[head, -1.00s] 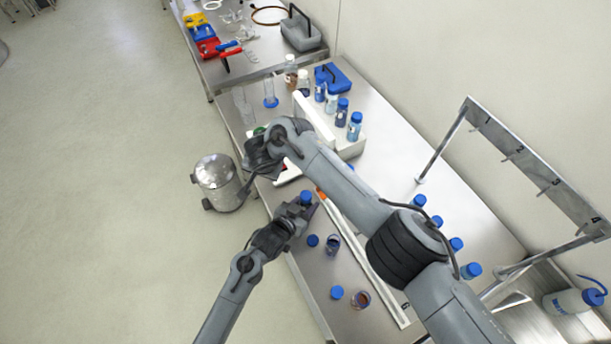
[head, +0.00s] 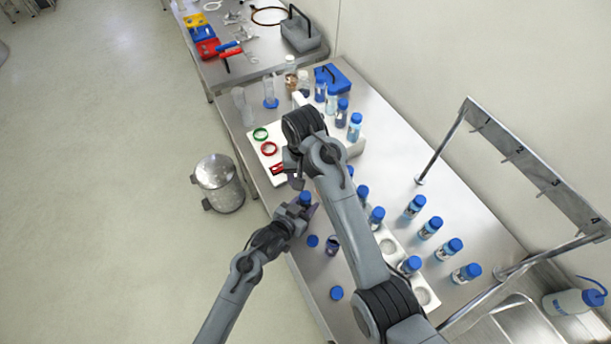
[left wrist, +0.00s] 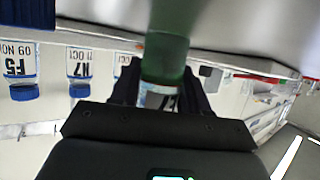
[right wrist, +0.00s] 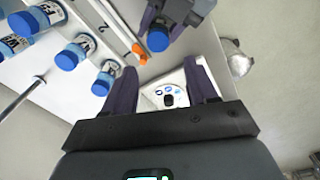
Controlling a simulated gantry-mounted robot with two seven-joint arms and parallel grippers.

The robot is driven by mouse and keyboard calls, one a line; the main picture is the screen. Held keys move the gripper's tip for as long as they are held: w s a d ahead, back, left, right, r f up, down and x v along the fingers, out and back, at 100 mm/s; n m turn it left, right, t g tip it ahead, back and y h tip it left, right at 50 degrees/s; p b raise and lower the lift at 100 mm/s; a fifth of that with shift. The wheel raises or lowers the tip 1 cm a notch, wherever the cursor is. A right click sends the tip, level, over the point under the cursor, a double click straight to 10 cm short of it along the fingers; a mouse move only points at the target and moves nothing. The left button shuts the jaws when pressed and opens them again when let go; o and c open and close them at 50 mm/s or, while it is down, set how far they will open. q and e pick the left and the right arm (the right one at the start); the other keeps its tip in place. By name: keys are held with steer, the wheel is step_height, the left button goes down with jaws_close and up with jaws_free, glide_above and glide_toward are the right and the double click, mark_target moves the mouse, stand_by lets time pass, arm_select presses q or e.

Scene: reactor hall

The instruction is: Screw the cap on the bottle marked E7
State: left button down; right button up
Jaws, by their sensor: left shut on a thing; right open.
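My left gripper (head: 302,208) is shut on a bottle with a blue cap (head: 305,197), held above the table's left edge. In the left wrist view the held bottle's label (left wrist: 160,98) shows only partly, below a blurred greenish part. Its marking is not readable. The right wrist view also shows the blue cap (right wrist: 158,38) by the left gripper. My right gripper (right wrist: 163,88) is open and empty; in the head view it hangs up and left of the held bottle. Loose blue caps (head: 313,240) (head: 336,293) lie on the table. An uncapped bottle (head: 331,247) stands near them. I cannot read E7 anywhere.
A white rack (head: 424,293) with round holes holds blue-capped bottles. Several more, such as one bottle (head: 430,228), stand in a row to its right. A white board with green and red rings (head: 268,148) lies behind. A metal bin (head: 217,183) stands left of the table.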

mark_target(306, 195)
steer(key=shift+s+d, duration=0.2)
steer(key=shift+s, duration=0.05)
steer(key=shift+f, duration=0.1)
steer(key=shift+f, duration=3.95)
jaws_close()
steer(key=m, duration=0.4)
steer(key=shift+m, duration=0.3)
steer(key=m, duration=0.3)
steer(key=shift+o, duration=0.3)
jaws_free()
